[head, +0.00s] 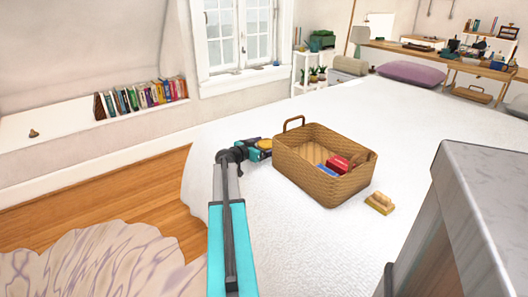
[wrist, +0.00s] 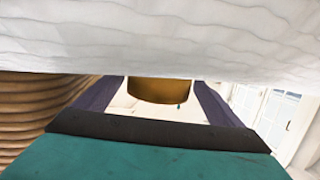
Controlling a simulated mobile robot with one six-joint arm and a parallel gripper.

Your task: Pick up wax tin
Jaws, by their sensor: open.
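The wax tin (wrist: 160,91) looks like a low, round, gold-brown tin in the wrist view, against the white bedding. My gripper (wrist: 158,95) is open, with its dark fingers on either side of the tin; I cannot tell if they touch it. In the head view, my gripper (head: 260,149) is low over the bed, left of the wicker basket. A small yellow patch (head: 265,143) at its jaws appears to be the tin, mostly hidden by the gripper.
The wicker basket (head: 310,180) stands close to the right of my gripper, holding red and blue items; its side (wrist: 30,115) fills the left of the wrist view. A wooden brush-like object (head: 380,203) lies right of the basket. The bed (head: 300,235) is clear in front.

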